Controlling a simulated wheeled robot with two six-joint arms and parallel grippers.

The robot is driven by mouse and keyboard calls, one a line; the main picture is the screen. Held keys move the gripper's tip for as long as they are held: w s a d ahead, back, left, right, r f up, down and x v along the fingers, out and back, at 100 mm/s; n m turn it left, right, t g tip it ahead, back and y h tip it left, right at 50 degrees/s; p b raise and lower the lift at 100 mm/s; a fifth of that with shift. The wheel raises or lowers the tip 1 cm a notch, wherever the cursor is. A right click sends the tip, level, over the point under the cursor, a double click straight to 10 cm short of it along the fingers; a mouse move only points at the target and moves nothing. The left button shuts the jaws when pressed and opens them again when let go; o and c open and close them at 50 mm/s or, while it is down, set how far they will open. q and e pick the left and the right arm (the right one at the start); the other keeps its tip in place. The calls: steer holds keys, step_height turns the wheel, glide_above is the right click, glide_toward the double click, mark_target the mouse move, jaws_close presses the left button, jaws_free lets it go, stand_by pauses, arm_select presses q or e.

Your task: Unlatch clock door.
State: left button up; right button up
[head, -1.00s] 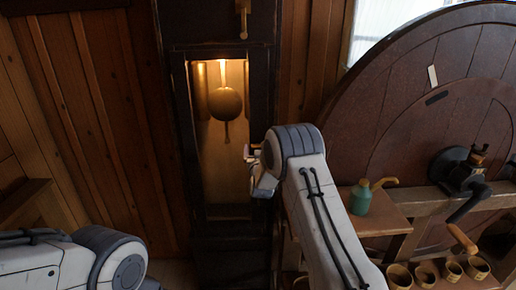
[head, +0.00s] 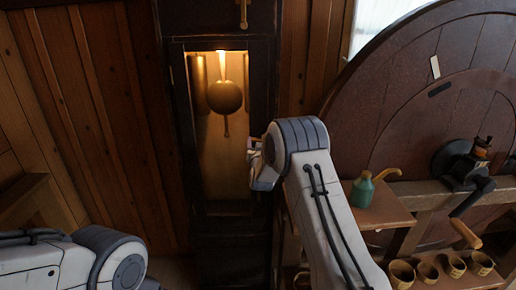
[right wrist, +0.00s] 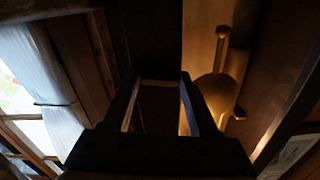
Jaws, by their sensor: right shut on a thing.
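The tall dark clock case (head: 182,120) stands upright in the middle of the head view. Its door has a lit glass pane with a round brass pendulum (head: 225,97) behind it, and looks closed. My right gripper (head: 254,150) is at the right edge of the door, about mid-height, mostly hidden by my wrist. In the right wrist view its fingers (right wrist: 160,90) are shut on a small part at the door edge, likely the latch, too dark to make out. The pendulum also shows there (right wrist: 217,90). My left arm shows at lower left; its gripper is out of view.
A big round wooden wheel (head: 430,110) with a crank (head: 465,232) stands to the right. Several small wooden cups (head: 427,270) stand below. Wood-plank wall (head: 110,130) is at the left.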

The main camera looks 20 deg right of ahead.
steer(key=shift+m+b, duration=8.2)
steer(key=shift+b, duration=2.9)
steer(key=o, duration=1.4)
steer(key=shift+d, duration=0.1)
steer(key=shift+s, duration=0.15)
